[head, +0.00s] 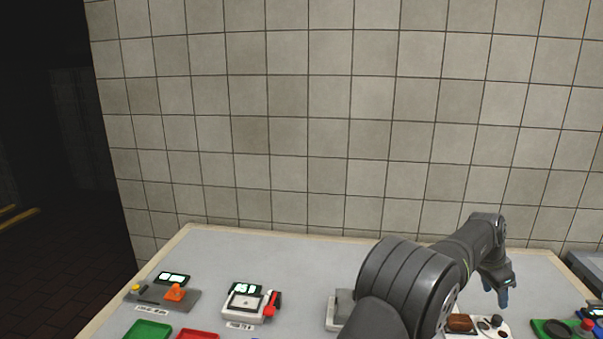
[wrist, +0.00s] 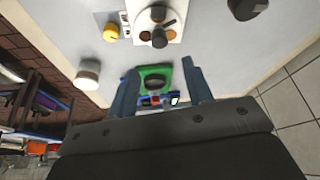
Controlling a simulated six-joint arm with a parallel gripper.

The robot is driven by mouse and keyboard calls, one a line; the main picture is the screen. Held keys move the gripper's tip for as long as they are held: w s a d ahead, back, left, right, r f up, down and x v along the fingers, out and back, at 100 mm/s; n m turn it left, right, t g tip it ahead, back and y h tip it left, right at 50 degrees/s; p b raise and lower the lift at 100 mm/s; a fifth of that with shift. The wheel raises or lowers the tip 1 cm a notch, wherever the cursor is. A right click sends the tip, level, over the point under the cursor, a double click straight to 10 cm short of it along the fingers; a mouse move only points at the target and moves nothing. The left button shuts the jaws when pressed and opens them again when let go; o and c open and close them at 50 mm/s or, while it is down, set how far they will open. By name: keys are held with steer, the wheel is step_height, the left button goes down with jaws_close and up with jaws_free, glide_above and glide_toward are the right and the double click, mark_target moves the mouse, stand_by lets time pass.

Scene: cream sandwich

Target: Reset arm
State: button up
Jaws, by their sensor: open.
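My gripper (head: 496,293) hangs at the right of the head view, its blue fingers pointing down over the right part of the table (head: 300,262). In the wrist view my gripper (wrist: 160,88) shows its two blue fingers spread wide, with nothing held between them. A green device (wrist: 153,72) with a dark round top appears beyond and between the fingers, apart from them. My arm hides part of the table's middle and front right in the head view.
At the left stand a grey device with an orange part (head: 175,292), a white device with a red lever (head: 247,302), a green tray (head: 147,331) and a red tray (head: 198,335). A white board (head: 490,325) lies near my gripper; a green device (head: 556,329) is at far right. A tiled wall (head: 280,120) rises behind.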

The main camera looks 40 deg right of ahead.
mark_target(498, 318)
steer(key=x, duration=0.9)
steer(key=shift+s+d+f, duration=0.1)
steer(key=shift+d+f, duration=0.1)
steer(key=shift+f, duration=0.1)
steer(key=n, duration=0.1)
steer(key=n+t, duration=0.1)
steer(key=shift+s+a+r+n+h, duration=0.1)
steer(key=shift+n+h, duration=0.2)
steer(key=shift+n, duration=0.1)
steer(key=n+t, duration=0.1)
steer(key=n, duration=0.2)
steer(key=shift+n, duration=0.3)
steer(key=n+t, duration=0.1)
steer(key=n, duration=0.2)
steer(key=n+t, duration=0.1)
steer(key=n, duration=0.2)
steer(key=shift+s+t, duration=0.2)
steer(key=shift+t, duration=0.1)
steer(key=shift+r, duration=0.15)
steer(key=shift+s+a+r+y, duration=0.15)
steer(key=shift+a+r+y, duration=0.05)
steer(key=shift+r, duration=0.35)
steer(key=shift+s+a+r+y, duration=0.1)
steer(key=shift+a+r+y, duration=0.1)
steer(key=shift+r, duration=0.3)
